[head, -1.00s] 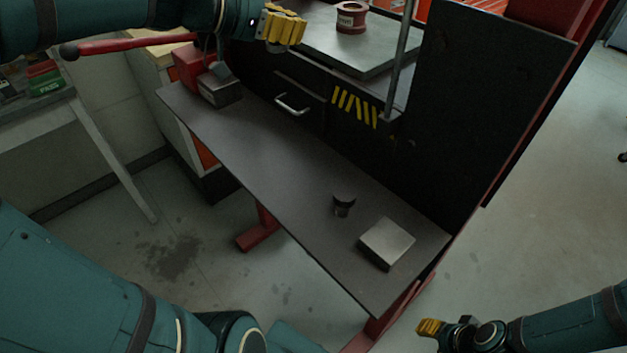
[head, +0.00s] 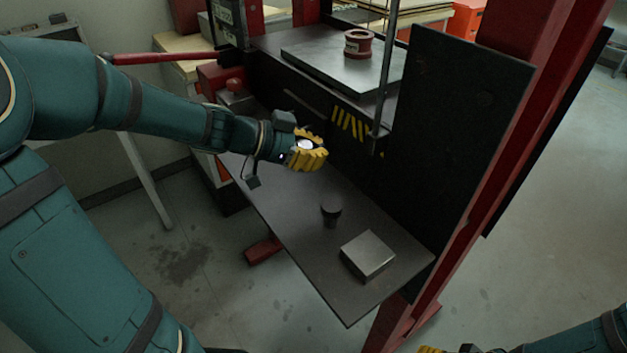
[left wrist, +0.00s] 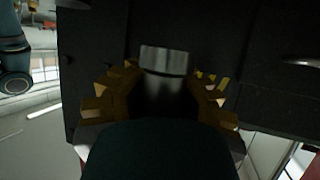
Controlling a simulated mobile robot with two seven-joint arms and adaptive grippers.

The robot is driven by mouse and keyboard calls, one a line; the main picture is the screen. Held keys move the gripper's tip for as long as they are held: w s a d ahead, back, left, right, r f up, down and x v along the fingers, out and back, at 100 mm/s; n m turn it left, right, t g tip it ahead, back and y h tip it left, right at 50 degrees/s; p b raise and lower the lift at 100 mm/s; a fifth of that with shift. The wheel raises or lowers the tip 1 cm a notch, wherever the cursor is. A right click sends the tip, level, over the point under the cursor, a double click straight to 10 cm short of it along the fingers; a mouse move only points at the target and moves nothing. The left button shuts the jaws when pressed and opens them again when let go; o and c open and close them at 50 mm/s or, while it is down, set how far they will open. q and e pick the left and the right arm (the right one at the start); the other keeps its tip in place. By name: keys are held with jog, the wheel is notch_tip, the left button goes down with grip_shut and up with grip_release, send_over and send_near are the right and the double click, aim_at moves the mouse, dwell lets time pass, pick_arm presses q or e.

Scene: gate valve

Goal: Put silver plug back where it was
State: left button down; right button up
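My left gripper (head: 308,150) is in front of the black panel, above the dark lower shelf. Its yellow fingers are closed around the silver plug (head: 305,144), whose bright round end shows between them. In the left wrist view, the plug (left wrist: 165,62) is a cylinder with a shiny silver band and a darker body, between the finger pads (left wrist: 112,92) on either side. My right gripper (head: 431,349) shows only as a yellow sliver at the bottom edge; its fingers cannot be made out.
The lower shelf (head: 285,215) carries a small dark cylindrical piece (head: 331,211) and a square metal block (head: 368,254). A red spool-like ring (head: 358,43) sits on the upper metal plate (head: 310,58). A thin vertical rod (head: 388,75) and a red post (head: 480,180) stand near.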

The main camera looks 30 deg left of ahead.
pick_arm(q)
jog(key=shift+f+b, duration=0.45)
jog(key=shift+f, duration=2.3)
jog(key=shift+f+b, duration=0.5)
jog(key=shift+b, duration=0.05)
jog(key=shift+s+d+f, duration=0.1)
